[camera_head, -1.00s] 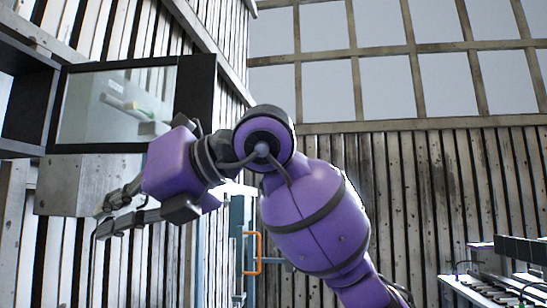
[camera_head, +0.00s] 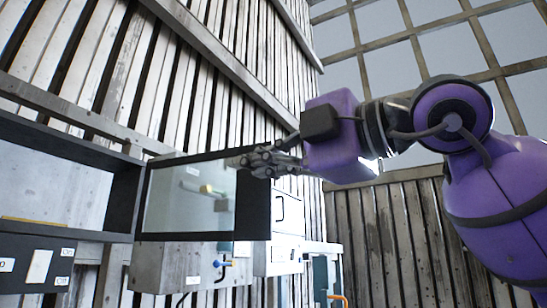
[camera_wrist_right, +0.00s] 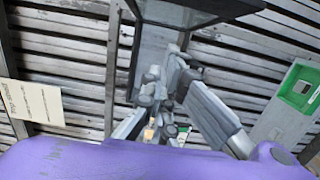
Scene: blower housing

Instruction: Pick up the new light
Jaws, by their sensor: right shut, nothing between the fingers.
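No separate new light can be made out for certain. A small pale piece with a yellow-green end (camera_head: 208,189) shows in the glass of a black-framed door (camera_head: 256,205); I cannot tell whether it is behind the glass or a reflection. My right gripper (camera_head: 246,161) is shut and empty in front of the upper right part of this door; contact cannot be told. In the right wrist view the grey fingers (camera_wrist_right: 166,90) point towards a dark-framed pane (camera_wrist_right: 163,42). My left gripper is out of view.
An open dark cabinet (camera_head: 122,200) stands left of the door, with a labelled dark panel (camera_head: 40,265) below. A grey box (camera_head: 165,268) and a white cabinet (camera_head: 288,215) are on the slatted wall. A green-framed item (camera_wrist_right: 300,88) shows at right in the wrist view.

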